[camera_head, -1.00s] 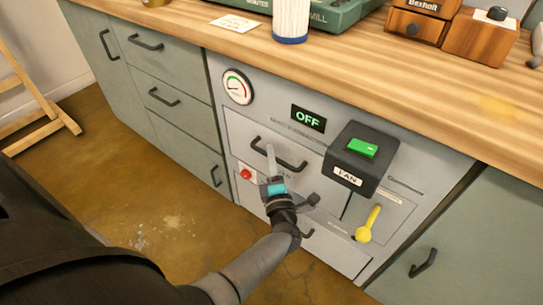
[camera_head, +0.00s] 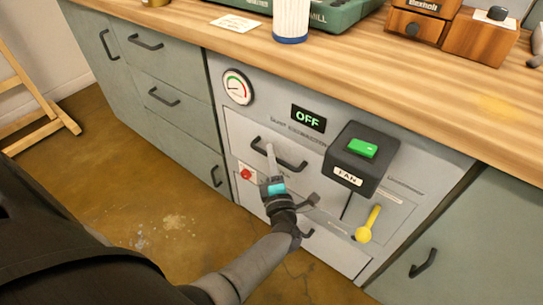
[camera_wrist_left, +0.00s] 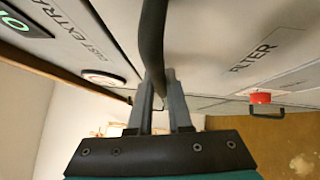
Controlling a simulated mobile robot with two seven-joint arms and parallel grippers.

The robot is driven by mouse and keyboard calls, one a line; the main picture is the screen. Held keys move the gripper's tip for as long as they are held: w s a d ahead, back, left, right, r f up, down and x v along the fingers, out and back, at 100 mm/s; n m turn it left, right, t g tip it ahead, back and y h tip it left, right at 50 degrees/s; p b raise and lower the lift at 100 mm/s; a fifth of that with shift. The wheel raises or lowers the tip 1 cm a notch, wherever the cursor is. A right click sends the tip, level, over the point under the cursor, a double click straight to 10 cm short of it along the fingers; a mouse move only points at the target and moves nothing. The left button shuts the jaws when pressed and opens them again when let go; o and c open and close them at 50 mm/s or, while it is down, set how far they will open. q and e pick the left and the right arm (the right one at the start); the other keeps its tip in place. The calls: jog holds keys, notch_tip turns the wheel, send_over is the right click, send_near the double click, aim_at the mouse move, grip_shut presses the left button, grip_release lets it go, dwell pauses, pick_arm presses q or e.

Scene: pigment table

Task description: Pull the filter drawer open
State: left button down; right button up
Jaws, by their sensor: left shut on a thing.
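The filter drawer (camera_head: 238,130) is a light grey front in the grey cabinet unit, with a dark bar handle (camera_head: 292,164). The word FILTER shows beside the handle in the left wrist view (camera_wrist_left: 265,52). My left gripper (camera_head: 271,160) is shut on the handle (camera_wrist_left: 152,35), with its two fingers on either side of the bar (camera_wrist_left: 162,95). The drawer front looks about flush with the unit; I cannot tell if a small gap shows. My right gripper is not in view.
A black fan box (camera_head: 354,160) with a green switch juts out right of the drawer. A yellow lever (camera_head: 369,224) is below it. A red button (camera_head: 246,174) sits left of my gripper. The wooden worktop (camera_head: 440,110) overhangs above. The floor (camera_head: 150,205) in front is clear.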

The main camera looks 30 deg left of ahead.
pick_arm(q)
jog(key=shift+r, duration=0.1)
jog(key=s+a+p, duration=0.2)
jog(key=s+p, duration=0.3)
jog(key=s, duration=2)
jog(key=shift+s+p, duration=0.2)
jog(key=shift+p, duration=0.1)
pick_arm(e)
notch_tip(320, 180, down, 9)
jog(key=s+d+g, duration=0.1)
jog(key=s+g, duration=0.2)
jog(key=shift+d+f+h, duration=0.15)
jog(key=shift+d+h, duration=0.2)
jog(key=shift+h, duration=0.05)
pick_arm(q)
jog(key=c, duration=0.8)
grip_release()
jog(key=shift+c, duration=0.2)
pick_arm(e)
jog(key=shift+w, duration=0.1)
